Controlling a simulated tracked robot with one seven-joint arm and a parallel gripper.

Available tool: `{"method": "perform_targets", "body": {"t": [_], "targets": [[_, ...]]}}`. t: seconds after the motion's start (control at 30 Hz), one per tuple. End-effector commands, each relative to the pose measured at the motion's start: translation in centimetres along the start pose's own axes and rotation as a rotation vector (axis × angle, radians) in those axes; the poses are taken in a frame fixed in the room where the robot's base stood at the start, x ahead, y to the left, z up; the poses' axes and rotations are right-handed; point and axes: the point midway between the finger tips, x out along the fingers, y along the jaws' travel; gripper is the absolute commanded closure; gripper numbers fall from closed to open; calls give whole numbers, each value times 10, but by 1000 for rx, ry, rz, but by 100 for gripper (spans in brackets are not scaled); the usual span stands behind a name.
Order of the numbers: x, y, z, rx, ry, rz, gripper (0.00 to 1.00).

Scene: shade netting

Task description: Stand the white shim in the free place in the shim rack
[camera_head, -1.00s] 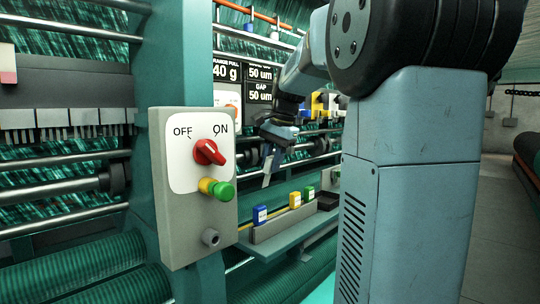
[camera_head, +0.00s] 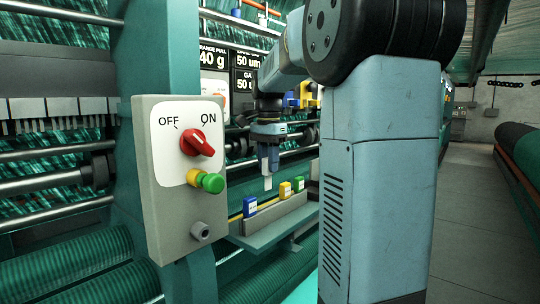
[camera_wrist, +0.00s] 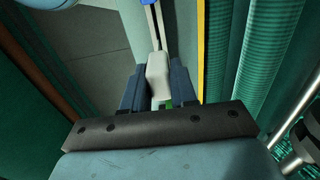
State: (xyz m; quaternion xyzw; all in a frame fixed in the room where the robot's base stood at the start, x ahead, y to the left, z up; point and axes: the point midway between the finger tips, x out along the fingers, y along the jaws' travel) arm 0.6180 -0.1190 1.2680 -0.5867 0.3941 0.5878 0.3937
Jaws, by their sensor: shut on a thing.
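My gripper (camera_head: 268,168) points down in the head view, shut on the white shim (camera_head: 268,183). The shim hangs roughly upright from the fingertips, above the shim rack (camera_head: 275,218). In the wrist view the white shim (camera_wrist: 158,68) shows between the two dark fingers of my gripper (camera_wrist: 157,88). The rack holds a blue shim (camera_head: 249,206), a yellow shim (camera_head: 285,190) and a green shim (camera_head: 299,184). A wider gap lies between the blue and yellow shims. The shim's lower end appears above this gap, apart from the rack; exact alignment cannot be told.
A grey switch box (camera_head: 180,240) with a red knob (camera_head: 197,143) and a green button (camera_head: 213,183) stands left of the rack. Machine rollers (camera_head: 70,260) and bars lie behind and below. A clear aisle (camera_head: 465,220) runs at the right.

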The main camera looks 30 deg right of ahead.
Motion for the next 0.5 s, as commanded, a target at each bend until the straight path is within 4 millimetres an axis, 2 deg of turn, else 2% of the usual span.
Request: {"method": "perform_targets", "body": {"t": [0.5], "targets": [[7, 0, 0, -1, 1, -1, 100]]}}
